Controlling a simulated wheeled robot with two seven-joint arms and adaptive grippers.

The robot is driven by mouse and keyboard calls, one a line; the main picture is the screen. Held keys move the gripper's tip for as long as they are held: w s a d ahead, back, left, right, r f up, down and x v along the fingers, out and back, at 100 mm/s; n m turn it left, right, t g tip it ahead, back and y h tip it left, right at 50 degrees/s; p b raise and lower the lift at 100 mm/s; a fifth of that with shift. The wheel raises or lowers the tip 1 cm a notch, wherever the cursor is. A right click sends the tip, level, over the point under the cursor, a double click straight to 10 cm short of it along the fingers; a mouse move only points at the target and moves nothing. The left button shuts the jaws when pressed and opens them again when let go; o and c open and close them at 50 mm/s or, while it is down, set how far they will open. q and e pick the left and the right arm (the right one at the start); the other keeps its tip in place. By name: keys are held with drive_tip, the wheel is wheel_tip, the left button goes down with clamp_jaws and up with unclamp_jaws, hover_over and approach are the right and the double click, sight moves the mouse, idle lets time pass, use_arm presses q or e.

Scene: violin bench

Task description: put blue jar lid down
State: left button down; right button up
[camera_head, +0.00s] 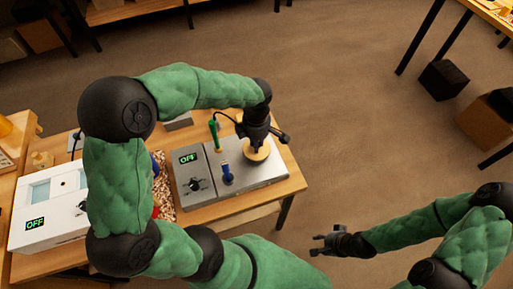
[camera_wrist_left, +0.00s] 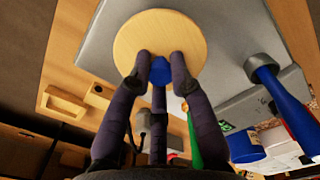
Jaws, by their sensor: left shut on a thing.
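The blue jar lid (camera_wrist_left: 160,36) is a round pale wooden disc with a blue knob (camera_wrist_left: 160,70) in the left wrist view. My left gripper (camera_wrist_left: 160,66) is shut on the knob, its fingers on either side of it. In the head view, the lid (camera_head: 258,152) shows under my left gripper (camera_head: 256,136), over the right part of the grey metal unit. Whether the lid touches the metal top I cannot tell. The jar itself I cannot make out. My right gripper (camera_head: 332,241) is empty, with its fingers apart, over the floor right of the bench.
The grey metal unit (camera_head: 193,176) has an OFF display, and a blue-handled tool (camera_head: 227,175) and a green-handled tool (camera_head: 213,130) stand on it. A white box (camera_head: 50,222) with an OFF display stands left. Wood chips (camera_head: 163,190) lie between them. My left arm hides part of the bench.

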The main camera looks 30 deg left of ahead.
use_arm(q)
drive_tip(key=shift+f, duration=1.3)
drive_tip(key=shift+f+b, duration=0.1)
drive_tip(key=shift+b, duration=0.25)
drive_tip(key=c, duration=1.1)
unclamp_jaws()
wheel_tip(320, 180, up, 12)
drive_tip(key=p, duration=0.4)
drive_tip(key=shift+s, duration=0.1)
